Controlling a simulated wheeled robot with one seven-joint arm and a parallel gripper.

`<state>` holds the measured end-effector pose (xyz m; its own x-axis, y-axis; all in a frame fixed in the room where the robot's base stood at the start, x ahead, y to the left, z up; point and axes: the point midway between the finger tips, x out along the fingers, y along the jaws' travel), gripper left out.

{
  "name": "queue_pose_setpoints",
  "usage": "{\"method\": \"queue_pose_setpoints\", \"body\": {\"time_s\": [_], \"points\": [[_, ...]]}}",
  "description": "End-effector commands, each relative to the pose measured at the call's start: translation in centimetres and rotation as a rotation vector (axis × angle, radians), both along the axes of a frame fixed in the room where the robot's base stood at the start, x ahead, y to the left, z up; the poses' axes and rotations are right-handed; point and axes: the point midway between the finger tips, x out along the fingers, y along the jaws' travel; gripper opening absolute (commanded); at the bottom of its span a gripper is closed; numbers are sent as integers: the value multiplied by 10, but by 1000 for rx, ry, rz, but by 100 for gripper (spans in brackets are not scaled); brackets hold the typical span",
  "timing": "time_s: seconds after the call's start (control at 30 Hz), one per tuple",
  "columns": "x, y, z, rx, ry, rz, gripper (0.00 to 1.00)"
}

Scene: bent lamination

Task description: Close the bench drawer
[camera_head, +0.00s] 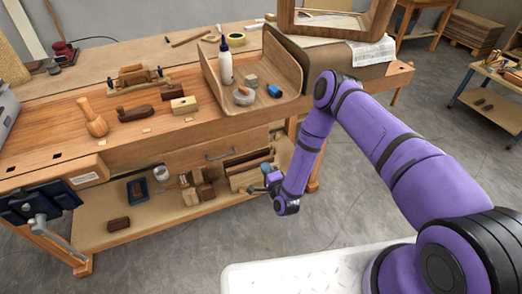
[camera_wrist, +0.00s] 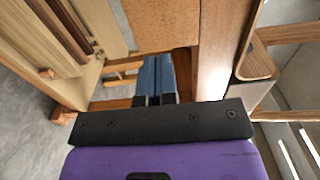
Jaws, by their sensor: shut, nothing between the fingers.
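I cannot tell clearly how far the drawer stands out. My gripper (camera_head: 266,178) is at the right end of the bench, below and to the right of the handle and apart from it. In the wrist view, its blue fingers (camera_wrist: 155,76) are together with nothing between them. A brown wooden panel lies just beyond the fingertips there; I cannot tell whether they touch it. The handle does not show in the wrist view.
The lower shelf (camera_head: 150,222) holds wood blocks and boards near my gripper. The bench top (camera_head: 65,125) carries a mallet (camera_head: 92,118), planes and a curved wooden tray (camera_head: 277,103) with a white bottle (camera_head: 225,62). The floor in front is clear.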

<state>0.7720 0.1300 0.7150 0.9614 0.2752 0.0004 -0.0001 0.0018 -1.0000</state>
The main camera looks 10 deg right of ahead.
Motion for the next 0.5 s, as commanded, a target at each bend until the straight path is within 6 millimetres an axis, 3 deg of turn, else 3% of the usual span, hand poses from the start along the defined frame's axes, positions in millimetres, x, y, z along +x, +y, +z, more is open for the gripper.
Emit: {"method": "queue_pose_setpoints", "body": {"time_s": [0.17, 0.5], "points": [[20, 6, 1, 0, -4, 0, 0], [80, 24, 1, -1, -3, 1, 0]]}}
